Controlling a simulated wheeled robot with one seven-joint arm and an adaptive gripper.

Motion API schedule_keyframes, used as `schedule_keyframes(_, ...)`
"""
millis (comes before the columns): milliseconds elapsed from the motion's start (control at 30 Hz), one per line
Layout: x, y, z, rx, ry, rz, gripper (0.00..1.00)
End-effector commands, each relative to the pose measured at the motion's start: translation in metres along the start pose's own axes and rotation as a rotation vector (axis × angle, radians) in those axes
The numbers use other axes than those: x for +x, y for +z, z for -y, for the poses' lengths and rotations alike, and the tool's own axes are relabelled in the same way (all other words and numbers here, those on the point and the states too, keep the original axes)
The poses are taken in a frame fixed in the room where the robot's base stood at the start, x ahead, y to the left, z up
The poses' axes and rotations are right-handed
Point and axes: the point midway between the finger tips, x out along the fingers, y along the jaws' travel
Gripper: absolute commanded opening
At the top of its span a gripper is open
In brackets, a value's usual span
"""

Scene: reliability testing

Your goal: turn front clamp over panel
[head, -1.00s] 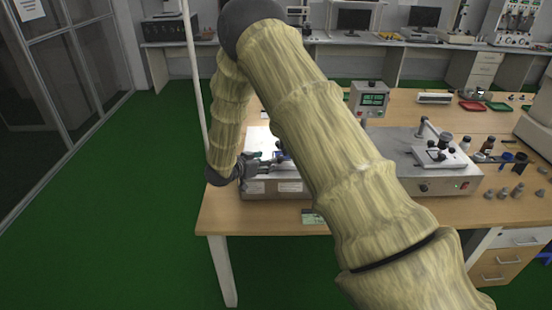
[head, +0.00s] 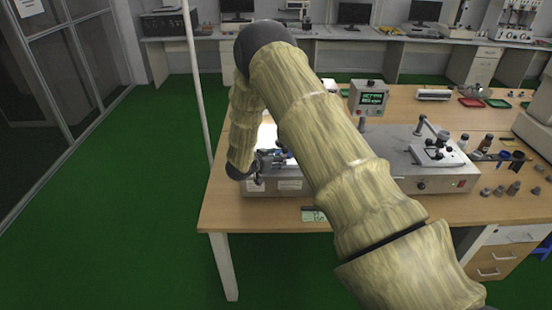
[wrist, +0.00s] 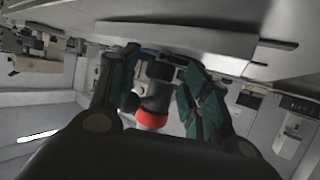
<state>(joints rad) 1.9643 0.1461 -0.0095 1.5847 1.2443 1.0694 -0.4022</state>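In the wrist view, a dark upright clamp part (wrist: 158,88) with a red-orange end stands between the two teal-padded fingers of my gripper (wrist: 160,100). It looks like the front clamp. A small gap shows between it and each finger, so my gripper looks open around it, not closed on it. A pale flat panel (wrist: 185,38) lies just beyond it. In the head view, my gripper (head: 262,166) is at the front of the left metal test box (head: 288,186). My arm hides much of the box, and the clamp is too small to make out there.
A second metal test box (head: 440,182) with a fixture on top stands to the right. A display unit (head: 367,98) stands behind. Bottles and small metal parts (head: 500,190) are at the table's right. The wooden table (head: 235,212) is clear at its front left.

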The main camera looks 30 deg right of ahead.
Motion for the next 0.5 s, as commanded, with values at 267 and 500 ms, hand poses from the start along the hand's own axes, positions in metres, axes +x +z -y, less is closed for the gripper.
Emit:
schedule_keyframes(267, -0.0002, -0.0002, 0.0001, 0.000, 0.000, 0.000, 0.04)
schedule_keyframes(500, 0.0018, 0.0017, 0.0023, 0.023, 0.048, -0.003, 0.04)
